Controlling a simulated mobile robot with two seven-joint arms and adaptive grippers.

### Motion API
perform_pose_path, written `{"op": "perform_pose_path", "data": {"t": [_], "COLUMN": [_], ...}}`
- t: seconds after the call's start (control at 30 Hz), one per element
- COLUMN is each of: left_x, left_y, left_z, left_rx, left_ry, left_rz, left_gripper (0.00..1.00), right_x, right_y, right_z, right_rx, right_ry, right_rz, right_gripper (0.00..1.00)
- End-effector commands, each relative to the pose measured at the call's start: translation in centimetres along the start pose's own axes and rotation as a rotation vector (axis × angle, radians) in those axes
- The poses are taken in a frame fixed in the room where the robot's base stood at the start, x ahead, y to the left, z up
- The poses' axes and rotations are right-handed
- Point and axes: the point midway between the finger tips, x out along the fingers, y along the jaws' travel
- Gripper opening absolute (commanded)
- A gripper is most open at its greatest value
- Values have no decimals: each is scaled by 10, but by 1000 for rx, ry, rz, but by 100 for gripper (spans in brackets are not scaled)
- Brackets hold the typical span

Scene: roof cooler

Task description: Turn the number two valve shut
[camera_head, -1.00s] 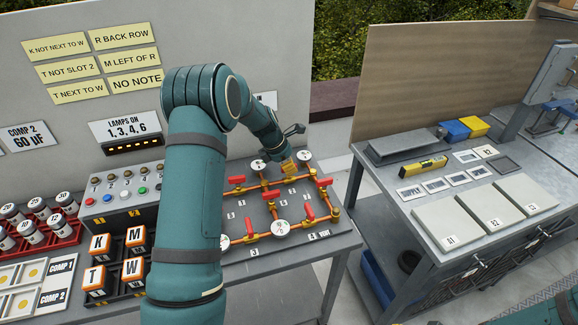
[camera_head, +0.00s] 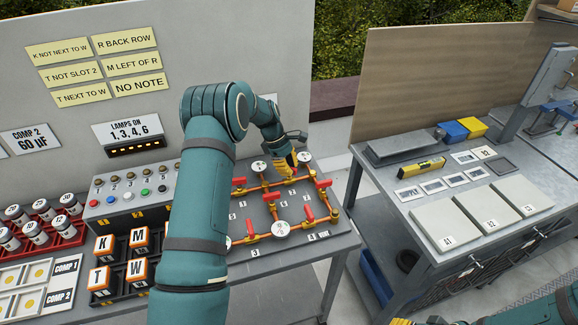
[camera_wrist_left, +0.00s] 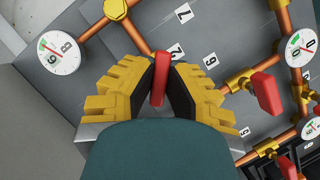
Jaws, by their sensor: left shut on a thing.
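The valve board (camera_head: 262,240) on the left bench carries copper pipes, round gauges and several red valve handles. My left gripper (camera_head: 291,161) reaches down to the upper part of the board, between two gauges. In the left wrist view its yellow fingers (camera_wrist_left: 158,88) are shut on a red valve handle (camera_wrist_left: 160,68), one on each side. The handle points roughly up and down in that view. The handle's base is hidden. Only a yellow bit of my right gripper (camera_head: 403,321) shows at the bottom edge.
Nearby red handles (camera_wrist_left: 267,92) and a gauge (camera_wrist_left: 300,48) stand close to the held valve. A switch box (camera_head: 130,200) and lettered blocks (camera_head: 102,246) are to the left. A second bench (camera_head: 420,225) with pale panels stands right, across a gap.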

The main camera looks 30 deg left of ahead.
Motion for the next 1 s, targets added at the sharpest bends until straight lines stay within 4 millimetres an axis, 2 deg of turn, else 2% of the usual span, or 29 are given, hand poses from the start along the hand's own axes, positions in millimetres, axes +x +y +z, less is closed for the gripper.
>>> {"op": "perform_pose_path", "data": {"t": [0.6, 1.0], "left_x": [3, 3], "left_y": [-1, -1], "left_z": [0, 1], "left_rx": [518, 706], "left_ry": [-3, -4], "left_rz": [-219, -299], "left_gripper": [0, 0], "right_x": [-4, -3], "right_y": [-1, -1], "right_z": [0, 0], "right_rx": [0, 0], "right_ry": [-1, -1], "right_rz": [-1, -1], "right_gripper": [47, 47]}}
